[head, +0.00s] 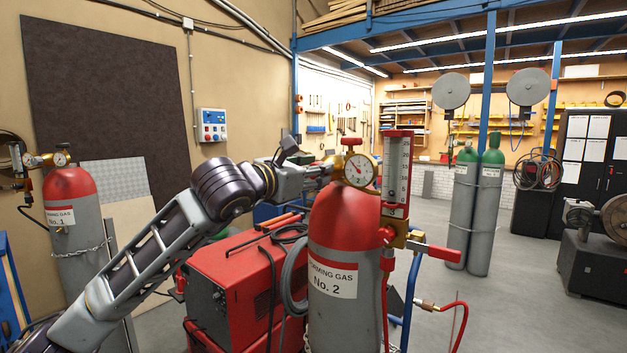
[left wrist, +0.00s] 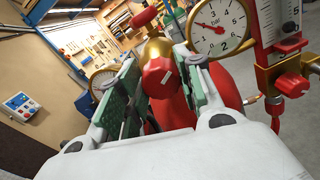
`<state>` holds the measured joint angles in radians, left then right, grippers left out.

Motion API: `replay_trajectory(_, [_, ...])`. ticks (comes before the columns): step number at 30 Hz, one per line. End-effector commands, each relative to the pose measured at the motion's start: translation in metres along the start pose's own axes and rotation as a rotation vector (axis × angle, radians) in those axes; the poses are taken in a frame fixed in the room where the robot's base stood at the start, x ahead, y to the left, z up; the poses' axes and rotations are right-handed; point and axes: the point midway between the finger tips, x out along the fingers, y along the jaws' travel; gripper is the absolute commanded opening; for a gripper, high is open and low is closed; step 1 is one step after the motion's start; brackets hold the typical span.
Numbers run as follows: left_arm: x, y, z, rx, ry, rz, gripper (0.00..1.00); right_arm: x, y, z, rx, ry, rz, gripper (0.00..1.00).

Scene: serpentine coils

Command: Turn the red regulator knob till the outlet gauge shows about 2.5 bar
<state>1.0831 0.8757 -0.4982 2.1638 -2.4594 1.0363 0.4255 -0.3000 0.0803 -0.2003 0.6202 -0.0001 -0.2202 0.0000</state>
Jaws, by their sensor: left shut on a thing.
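The red regulator knob (left wrist: 160,78), with a pale line on its face, sits between the green-padded fingers of my left gripper (left wrist: 158,88) in the left wrist view. The gripper is shut on it. In the head view my left gripper (head: 312,172) reaches the regulator beside the white gauge (head: 359,170), and the knob is hidden. The bar gauge (left wrist: 222,28) shows large at the upper right of the left wrist view; its needle points up and left, but I cannot read it exactly. A second gauge (left wrist: 103,80) is partly hidden behind a finger. My right gripper is not in view.
The regulator is on the red-topped cylinder No. 2 (head: 343,225). A tall flowmeter (head: 397,170) stands just right of the gauge. A red welding machine (head: 235,290) is below my left arm. Cylinder No. 1 (head: 75,215) is at left. Open floor lies right.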

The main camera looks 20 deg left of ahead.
Motion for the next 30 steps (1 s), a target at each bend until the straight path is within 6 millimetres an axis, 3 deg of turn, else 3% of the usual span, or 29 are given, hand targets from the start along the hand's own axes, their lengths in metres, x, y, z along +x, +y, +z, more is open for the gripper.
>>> replay_trajectory(13, [0.0, -0.001, -0.001, 0.199, -0.003, 0.001, 0.12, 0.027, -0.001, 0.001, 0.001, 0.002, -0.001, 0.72])
replay_trajectory(23, [0.0, -0.001, 0.0, 0.266, -0.001, 0.001, 0.12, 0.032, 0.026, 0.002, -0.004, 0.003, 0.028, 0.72])
replay_trajectory(30, [0.0, -0.001, 0.0, 0.27, 0.0, 0.001, 0.12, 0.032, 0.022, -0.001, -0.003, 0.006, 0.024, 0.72])
